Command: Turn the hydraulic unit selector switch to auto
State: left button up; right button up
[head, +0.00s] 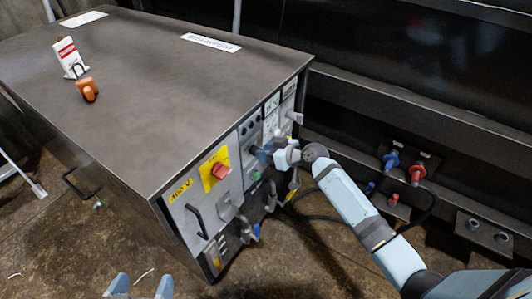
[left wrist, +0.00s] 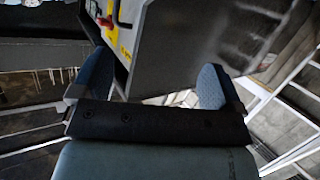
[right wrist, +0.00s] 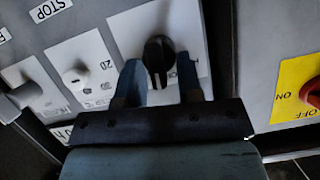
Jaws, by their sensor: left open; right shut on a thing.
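The selector switch is a black knob (right wrist: 158,52) on a white label plate (right wrist: 185,22) in the right wrist view. My right gripper (right wrist: 160,82) has its two blue fingers on either side of this knob and is shut on it. In the head view my right gripper (head: 262,154) is at the front panel of the grey cabinet (head: 160,85) and hides the knob. The lettering by the knob is partly covered by the fingers, so I cannot read its setting. My left gripper (head: 139,286) is open and empty at the bottom of the head view, apart from the cabinet; it also shows in the left wrist view (left wrist: 153,82).
A red rotary switch (head: 220,170) on a yellow plate sits left of my right gripper. Other panel knobs (right wrist: 75,77) are close by. An orange padlock (head: 88,90) and a tag (head: 68,56) are on the cabinet top. Blue and red hydraulic couplings (head: 417,172) are at right.

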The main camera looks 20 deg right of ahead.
jog(key=shift+w+d+f+m+g+y+b, duration=0.2)
jog(key=shift+m+g+y+b, duration=0.25)
jog(key=shift+m, duration=0.35)
jog(key=shift+d+m+y+b, duration=0.1)
jog(key=shift+m+y+b, duration=0.3)
jog(key=shift+m, duration=0.4)
pick_arm(q)
jog(key=shift+w+d+r+t+h+b, duration=0.2)
jog(key=shift+d+r+t+h, duration=0.2)
jog(key=shift+r, duration=0.45)
jog(key=shift+w+d+r+t+h+b, duration=0.15)
jog(key=shift+d+r+t+h, duration=0.2)
jog(key=shift+r, duration=0.45)
jog(key=shift+w+d+r+t+h+b, duration=0.1)
jog(key=shift+w+d+r+t+h, duration=0.25)
jog(key=shift+r, duration=0.5)
pick_arm(e)
jog(key=shift+w+d+m+g+y, duration=0.1)
jog(key=shift+m+g+y, duration=0.25)
jog(key=shift+m+y, duration=0.5)
pick_arm(q)
jog(key=shift+s, duration=0.2)
pick_arm(e)
jog(key=shift+m, duration=0.25)
jog(key=o, duration=0.6)
jog(key=shift+c, duration=0.2)
